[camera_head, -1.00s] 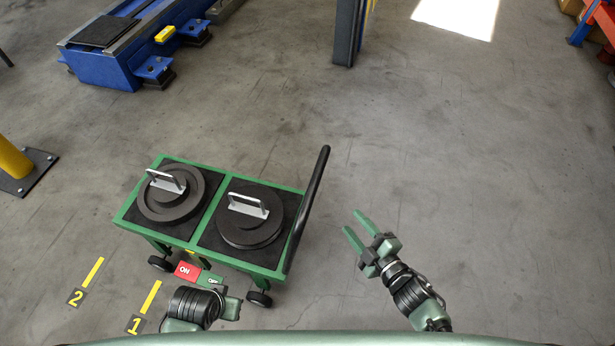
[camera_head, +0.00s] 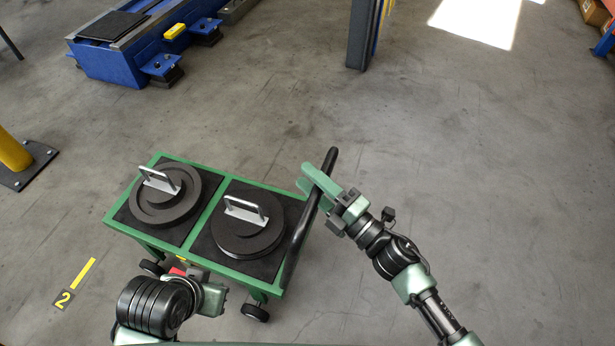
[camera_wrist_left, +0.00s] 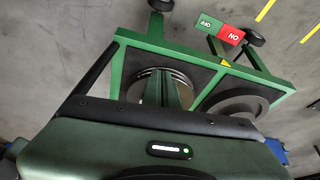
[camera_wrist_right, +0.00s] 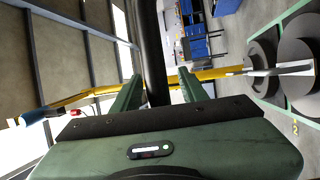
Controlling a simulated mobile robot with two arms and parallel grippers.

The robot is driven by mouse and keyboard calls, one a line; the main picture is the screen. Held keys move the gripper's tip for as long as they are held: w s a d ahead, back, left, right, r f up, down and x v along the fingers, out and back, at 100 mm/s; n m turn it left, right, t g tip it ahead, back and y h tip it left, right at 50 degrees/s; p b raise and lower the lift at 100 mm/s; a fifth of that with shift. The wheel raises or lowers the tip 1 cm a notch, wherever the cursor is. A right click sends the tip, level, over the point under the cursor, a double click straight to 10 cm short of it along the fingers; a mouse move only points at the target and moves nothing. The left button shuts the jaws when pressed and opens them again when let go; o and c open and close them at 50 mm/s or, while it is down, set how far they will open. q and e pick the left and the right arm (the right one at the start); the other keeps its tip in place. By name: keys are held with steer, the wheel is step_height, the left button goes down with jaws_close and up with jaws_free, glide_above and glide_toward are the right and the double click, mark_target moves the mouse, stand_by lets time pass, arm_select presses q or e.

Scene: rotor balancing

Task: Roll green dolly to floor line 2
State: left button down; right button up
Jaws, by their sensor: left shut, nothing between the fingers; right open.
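The green dolly (camera_head: 209,213) stands left of centre in the head view, with two dark discs with light handles on its top. Its black push bar (camera_head: 297,243) rises at its right side. My right gripper (camera_head: 306,175) is at the bar's upper end, open. In the right wrist view the bar (camera_wrist_right: 153,50) runs between the two spread fingers; contact cannot be told. My left gripper (camera_wrist_left: 165,75) is shut and empty, low at the dolly's near side. Floor line 2 (camera_head: 82,272) is a yellow stripe left of the dolly with a number label (camera_head: 63,299). Line 1 is hidden in the head view.
A red and green ON/OFF plate (camera_wrist_left: 222,30) is low on the dolly. A yellow post (camera_head: 12,150) stands at the left, a blue machine (camera_head: 110,66) at the back left and a dark post (camera_head: 362,35) at the back. The floor right of the dolly is clear.

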steer(key=shift+w+a+r, duration=0.1)
steer(key=shift+w+a, duration=0.2)
steer(key=shift+a, duration=0.05)
jaws_close()
stand_by(1.2)
